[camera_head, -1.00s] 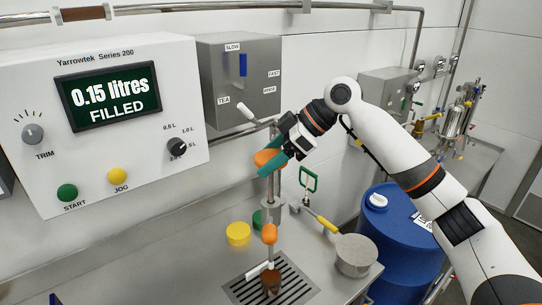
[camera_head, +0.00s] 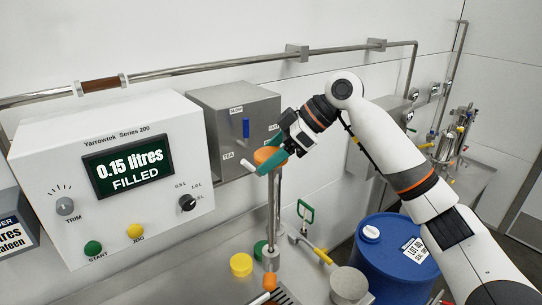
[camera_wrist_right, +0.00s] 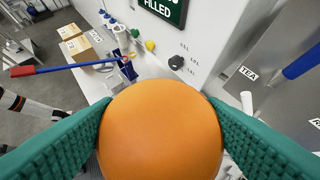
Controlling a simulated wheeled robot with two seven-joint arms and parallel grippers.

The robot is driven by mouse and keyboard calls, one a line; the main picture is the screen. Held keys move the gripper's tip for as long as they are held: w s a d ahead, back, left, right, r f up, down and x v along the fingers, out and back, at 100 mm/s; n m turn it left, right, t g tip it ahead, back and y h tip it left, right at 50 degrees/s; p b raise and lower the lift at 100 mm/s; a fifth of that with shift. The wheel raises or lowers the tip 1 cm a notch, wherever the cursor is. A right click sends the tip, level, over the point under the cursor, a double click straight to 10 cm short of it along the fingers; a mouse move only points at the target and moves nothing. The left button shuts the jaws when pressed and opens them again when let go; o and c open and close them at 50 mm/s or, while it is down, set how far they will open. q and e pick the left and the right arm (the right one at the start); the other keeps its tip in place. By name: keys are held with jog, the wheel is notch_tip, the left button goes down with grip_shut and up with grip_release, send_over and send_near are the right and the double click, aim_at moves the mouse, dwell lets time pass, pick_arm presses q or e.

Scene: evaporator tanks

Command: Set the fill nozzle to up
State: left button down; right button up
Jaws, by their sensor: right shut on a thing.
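The fill nozzle (camera_head: 271,220) is an upright steel rod assembly above the counter, topped by an orange knob (camera_head: 265,155). My right gripper (camera_head: 270,160), with teal fingers, is shut on this knob. In the right wrist view the round orange knob (camera_wrist_right: 160,130) fills the space between both fingers and hides what lies below it. Lower down, a steel block (camera_head: 271,258) and a second orange part (camera_head: 269,282) show on the assembly. The nozzle's lower end is cut off by the frame edge. My left gripper is not in view.
The filler's control box (camera_head: 110,180) reads "0.15 litres FILLED". A grey box (camera_head: 240,120) with a blue lever stands behind the nozzle. A yellow puck (camera_head: 241,264), a steel pot (camera_head: 349,286) and a blue drum (camera_head: 395,258) are nearby.

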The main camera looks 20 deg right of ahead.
jog(key=shift+r, duration=0.55)
jog(key=o, duration=1.2)
jog(key=shift+w, duration=0.1)
jog(key=shift+o, duration=1)
jog(key=shift+f, duration=0.2)
jog(key=b+v, duration=0.4)
jog(key=v, duration=0.8)
jog(key=shift+d, duration=0.1)
